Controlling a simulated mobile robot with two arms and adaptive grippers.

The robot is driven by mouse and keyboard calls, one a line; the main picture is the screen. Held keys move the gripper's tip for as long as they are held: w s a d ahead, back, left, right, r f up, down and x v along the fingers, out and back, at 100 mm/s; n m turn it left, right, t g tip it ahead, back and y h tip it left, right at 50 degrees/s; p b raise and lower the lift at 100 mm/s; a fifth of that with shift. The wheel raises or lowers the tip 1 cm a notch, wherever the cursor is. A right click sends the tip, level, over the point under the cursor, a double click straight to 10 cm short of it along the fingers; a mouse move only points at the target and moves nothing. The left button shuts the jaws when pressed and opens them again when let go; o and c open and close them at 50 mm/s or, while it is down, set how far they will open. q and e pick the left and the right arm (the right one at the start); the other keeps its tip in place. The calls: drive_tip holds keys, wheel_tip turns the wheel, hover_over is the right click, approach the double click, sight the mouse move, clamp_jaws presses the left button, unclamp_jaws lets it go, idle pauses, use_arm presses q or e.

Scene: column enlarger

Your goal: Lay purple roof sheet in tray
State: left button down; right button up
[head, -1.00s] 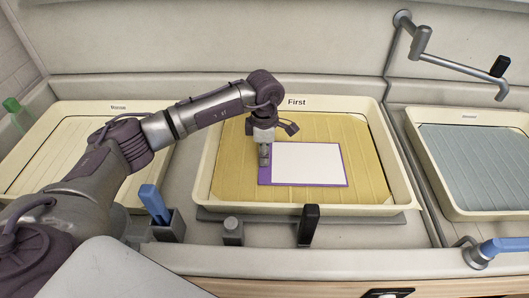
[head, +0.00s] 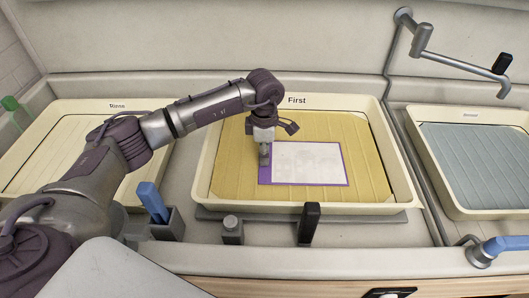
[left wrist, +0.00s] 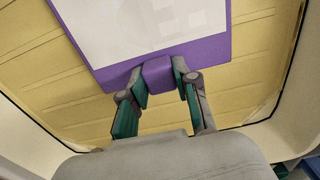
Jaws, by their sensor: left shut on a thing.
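The purple roof sheet (head: 347,170) has a white face bearing faint grey shapes. It lies flat, or nearly so, within the tray labelled "First" (head: 210,150), over the yellow ribbed bottom. My left gripper (head: 265,158) is at the sheet's left edge, pointing down. In the left wrist view the sheet (left wrist: 215,48) has a purple tab (left wrist: 158,75), and my left gripper (left wrist: 160,82) is shut on this tab. I cannot tell whether the sheet touches the tray bottom. My right gripper is not in view.
A cream tray (head: 65,108) stands at left and a tray with grey-blue contents (head: 440,212) at right. Blue-handled tongs (head: 154,203) and a black handle (head: 309,222) stand in front. A metal crank arm (head: 450,62) hangs from the back wall at right.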

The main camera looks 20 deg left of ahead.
use_arm(q)
drive_tip(key=shift+f+b, duration=0.35)
drive_tip(key=shift+f, duration=0.05)
drive_tip(key=c, duration=0.8)
unclamp_jaws()
drive_tip(key=shift+r, duration=0.1)
drive_tip(key=shift+r+p, duration=2.3)
drive_tip(key=shift+r, duration=1.65)
